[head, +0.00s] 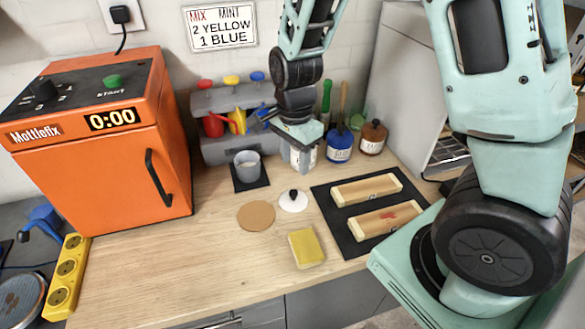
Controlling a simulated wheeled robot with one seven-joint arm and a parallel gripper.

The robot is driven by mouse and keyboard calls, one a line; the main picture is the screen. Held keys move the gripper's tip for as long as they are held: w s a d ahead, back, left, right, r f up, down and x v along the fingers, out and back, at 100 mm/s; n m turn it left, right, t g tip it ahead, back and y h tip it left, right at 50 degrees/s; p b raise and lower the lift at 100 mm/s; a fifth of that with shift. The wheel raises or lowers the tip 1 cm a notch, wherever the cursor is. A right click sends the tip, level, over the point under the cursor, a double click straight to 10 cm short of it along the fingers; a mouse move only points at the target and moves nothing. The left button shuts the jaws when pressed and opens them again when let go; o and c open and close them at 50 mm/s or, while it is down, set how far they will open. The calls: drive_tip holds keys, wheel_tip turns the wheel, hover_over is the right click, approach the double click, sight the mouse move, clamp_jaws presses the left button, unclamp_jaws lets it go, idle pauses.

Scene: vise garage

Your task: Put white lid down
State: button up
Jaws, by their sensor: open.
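The white lid (293,203), a round disc with a black knob on top, lies flat on the wooden worktop. My gripper (300,158) is behind and above the lid, apart from it, and points down. It is open. A white container (313,156) with dark lettering stands at the gripper's fingers and is partly hidden by them. I cannot tell whether the fingers touch it.
A round cork mat (256,216) and a yellow sponge (307,248) lie near the lid. A grey cup (247,165) stands behind left. An orange machine (105,150) stands left.

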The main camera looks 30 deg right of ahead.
drive_tip(key=s+a+r+n, duration=0.5)
drive_tip(key=s+a+n, duration=0.2)
drive_tip(key=n, duration=0.5)
drive_tip(key=s+a+r+n, duration=0.4)
drive_tip(key=s+a+n, duration=0.4)
drive_tip(key=s+n, duration=0.4)
drive_tip(key=shift+a+r, duration=0.15)
drive_tip(key=shift+r, duration=0.2)
drive_tip(key=shift+s, duration=0.1)
